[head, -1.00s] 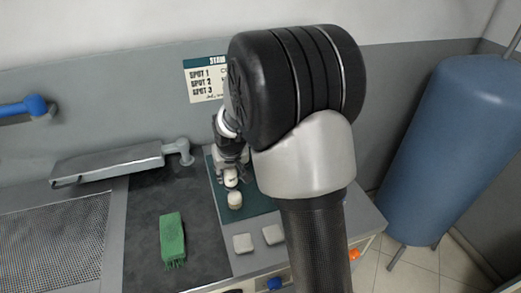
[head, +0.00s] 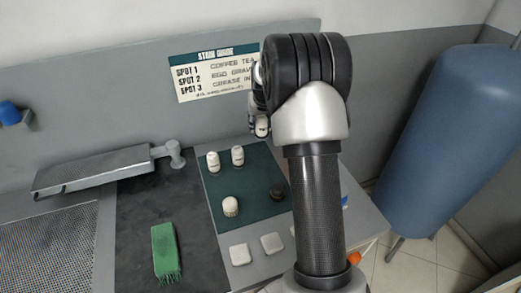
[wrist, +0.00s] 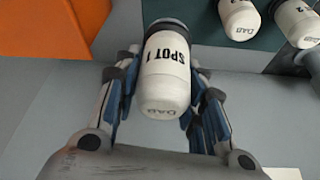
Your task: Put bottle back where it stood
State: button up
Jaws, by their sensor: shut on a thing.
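My gripper (wrist: 162,88) is shut on a white bottle (wrist: 166,70) with a black band and the label SPOT 1. In the wrist view its fingers lie on both sides of the bottle. In the head view the held bottle (head: 262,127) is partly hidden by my arm, near the back wall at the far right of the green mat (head: 216,192). Two similar white bottles, one at left (head: 213,162) and one at right (head: 238,156), stand at the mat's back. They also show at the top right of the wrist view, the nearer one (wrist: 297,22) marked 2.
A short cream round item (head: 230,206) and a dark round item (head: 277,191) are on the mat. White square pads (head: 239,254) lie in front. A green brush (head: 165,252) lies left. A stain guide sign (head: 213,75) is behind. A blue tank (head: 446,140) stands right.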

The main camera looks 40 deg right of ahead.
notch_tip(320, 180, down, 11)
jog(key=shift+f+b, duration=0.1)
jog(key=shift+b, duration=1.05)
jog(key=shift+f, duration=0.1)
jog(key=o, duration=1)
jog(key=shift+o, duration=0.2)
